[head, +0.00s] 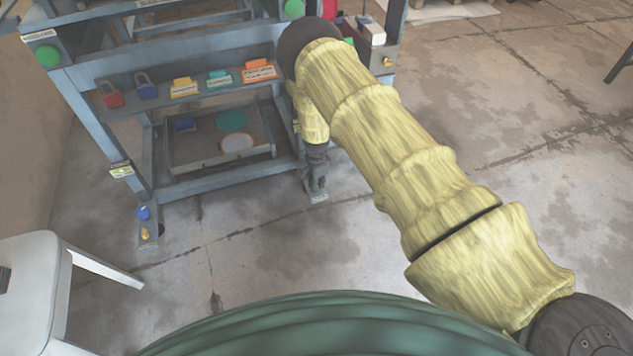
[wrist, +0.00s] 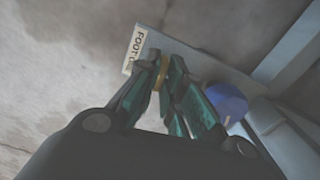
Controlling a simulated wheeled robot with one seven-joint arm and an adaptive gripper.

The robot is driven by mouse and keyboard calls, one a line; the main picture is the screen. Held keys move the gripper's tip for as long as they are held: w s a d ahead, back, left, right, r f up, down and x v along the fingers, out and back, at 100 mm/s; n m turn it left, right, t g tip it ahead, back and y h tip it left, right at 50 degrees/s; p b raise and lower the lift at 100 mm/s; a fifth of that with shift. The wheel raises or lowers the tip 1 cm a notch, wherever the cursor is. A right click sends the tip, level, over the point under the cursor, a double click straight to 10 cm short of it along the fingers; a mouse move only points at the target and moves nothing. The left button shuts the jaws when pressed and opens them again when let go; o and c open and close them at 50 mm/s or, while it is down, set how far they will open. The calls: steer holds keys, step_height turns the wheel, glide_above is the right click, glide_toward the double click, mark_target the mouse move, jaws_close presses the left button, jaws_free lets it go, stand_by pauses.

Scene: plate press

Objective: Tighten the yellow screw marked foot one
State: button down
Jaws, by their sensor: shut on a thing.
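My gripper (head: 315,183) reaches down to the foot of the press frame's right front leg in the head view. In the wrist view my gripper (wrist: 163,66) is shut on the yellow screw (wrist: 161,76), whose ring shows between the fingers. A pale label (wrist: 136,48) beside it reads "FOOT", with the rest of its text partly hidden by a finger. The screw is hidden behind my gripper in the head view.
A blue knob (wrist: 226,101) sits close to the right of my fingers. The left front leg has another blue knob (head: 143,213) and a yellow screw (head: 145,235). A shelf holds padlocks and tags, with a tray (head: 190,164) below. A white chair (head: 38,275) stands at left.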

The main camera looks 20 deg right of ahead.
steer(key=shift+m, duration=0.6)
steer(key=c, duration=1.5)
jaws_free()
steer(key=shift+c, duration=0.2)
steer(key=shift+r, duration=0.1)
step_height(320, 180, up, 12)
